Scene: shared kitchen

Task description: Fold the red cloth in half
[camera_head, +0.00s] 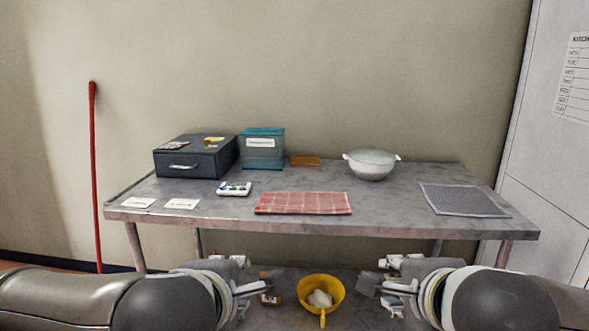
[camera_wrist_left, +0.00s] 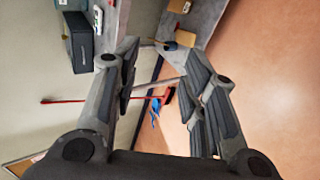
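The red cloth (camera_head: 303,203), checked with pale lines, lies flat on the metal table near the middle of its front edge. My left gripper (camera_head: 262,286) is in front of and below the tabletop, left of centre, apart from the cloth. In the left wrist view its two fingers (camera_wrist_left: 163,52) are spread with nothing between them. My right gripper (camera_head: 372,283) is at a similar height, right of centre, apart from the cloth. Its fingers look spread and empty. The cloth cannot be made out in the left wrist view.
On the metal table (camera_head: 390,215) stand a dark box (camera_head: 195,162), a teal container (camera_head: 262,150), a white bowl (camera_head: 371,164) and a small white tray (camera_head: 234,188). A grey mat (camera_head: 463,200) lies right. A yellow colander (camera_head: 334,292) sits below. Tabletop around the cloth is mostly clear.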

